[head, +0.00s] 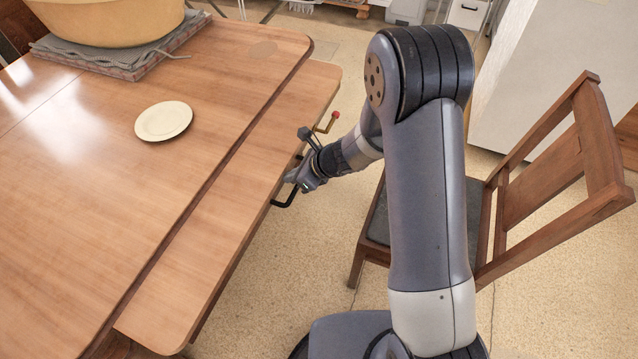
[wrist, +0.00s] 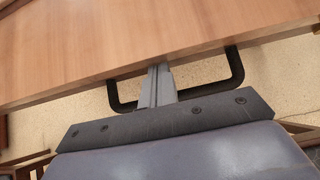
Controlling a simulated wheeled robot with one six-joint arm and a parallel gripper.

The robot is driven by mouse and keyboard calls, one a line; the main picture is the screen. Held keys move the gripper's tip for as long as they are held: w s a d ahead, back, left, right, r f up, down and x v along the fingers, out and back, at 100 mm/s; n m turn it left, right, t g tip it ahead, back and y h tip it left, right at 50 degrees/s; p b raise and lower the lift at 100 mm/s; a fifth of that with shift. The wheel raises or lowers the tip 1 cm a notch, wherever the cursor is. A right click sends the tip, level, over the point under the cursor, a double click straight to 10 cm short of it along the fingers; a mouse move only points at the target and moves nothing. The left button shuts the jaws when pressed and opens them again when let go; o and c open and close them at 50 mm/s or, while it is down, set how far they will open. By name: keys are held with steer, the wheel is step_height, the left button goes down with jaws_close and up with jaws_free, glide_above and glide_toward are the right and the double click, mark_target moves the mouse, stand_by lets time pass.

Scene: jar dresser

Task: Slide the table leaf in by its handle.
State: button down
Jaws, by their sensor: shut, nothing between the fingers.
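The wooden table leaf (head: 240,190) sticks out from under the right edge of the tabletop (head: 90,190). Its black U-shaped handle (head: 284,202) is on the leaf's outer edge. In the wrist view the leaf (wrist: 150,40) fills the top, with the handle (wrist: 236,70) below its edge. My gripper (head: 292,178) is at the handle, its fingers shut and empty. In the wrist view the fingers (wrist: 160,70) point at the leaf's edge, between the handle's two ends. The handle's outer bar is partly hidden by my gripper, so contact cannot be told.
A cream plate (head: 163,121) and a large tan bowl (head: 105,20) on a folded grey cloth (head: 125,60) sit on the tabletop. A brass rod with a red knob (head: 335,115) shows beside my wrist. A wooden chair (head: 540,160) stands to the right of my arm.

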mark_target(254, 166)
steer(key=w+a, duration=0.1)
steer(key=a, duration=0.2)
steer(key=w+a+f, duration=0.1)
steer(key=a, duration=0.3)
steer(key=w+a+p, duration=0.1)
steer(key=w+a, duration=0.1)
steer(key=a, duration=0.2)
steer(key=shift+f, duration=0.2)
